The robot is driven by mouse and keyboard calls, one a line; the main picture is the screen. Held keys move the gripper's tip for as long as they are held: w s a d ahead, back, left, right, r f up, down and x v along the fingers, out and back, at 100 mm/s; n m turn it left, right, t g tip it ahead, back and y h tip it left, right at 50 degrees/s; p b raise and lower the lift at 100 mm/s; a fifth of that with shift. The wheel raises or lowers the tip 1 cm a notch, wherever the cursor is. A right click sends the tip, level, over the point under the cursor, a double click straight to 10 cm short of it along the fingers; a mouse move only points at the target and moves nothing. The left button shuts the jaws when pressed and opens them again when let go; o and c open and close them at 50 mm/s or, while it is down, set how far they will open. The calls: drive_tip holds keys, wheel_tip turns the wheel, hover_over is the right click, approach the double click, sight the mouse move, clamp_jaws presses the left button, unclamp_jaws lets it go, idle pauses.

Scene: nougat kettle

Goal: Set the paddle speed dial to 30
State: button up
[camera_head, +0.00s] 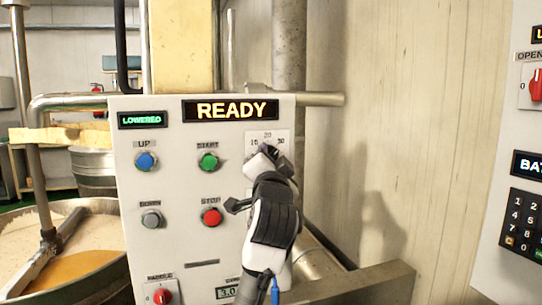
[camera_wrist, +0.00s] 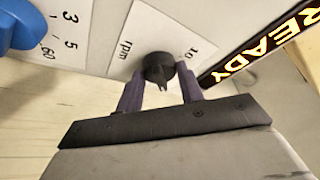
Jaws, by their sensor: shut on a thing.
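The paddle speed dial is a small black knob (camera_wrist: 158,64) on a white scale plate (camera_wrist: 184,35) marked "rpm" in the wrist view. My gripper (camera_wrist: 161,75) has its two purple fingers on either side of the knob and is shut on it. The narrow pointed part of the knob faces down in that picture; the number it marks is not readable. There my gripper (camera_head: 265,158) covers the knob.
The panel (camera_head: 180,240) carries a "READY" display (camera_head: 231,110), a "LOWERED" display (camera_head: 142,120), and blue, green, grey and red buttons. A blue knob (camera_wrist: 20,25) with its own scale is near the dial. The kettle (camera_head: 70,235) stands left; another panel (camera_head: 492,255) is right.

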drive_tip(key=shift+m, duration=0.6)
drive_tip(key=o, duration=1)
drive_tip(key=b+v, duration=0.4)
drive_tip(key=v, duration=0.9)
drive_tip(key=shift+s+a, duration=0.15)
drive_tip(key=shift+s, duration=0.25)
drive_tip(key=shift+r, duration=0.1)
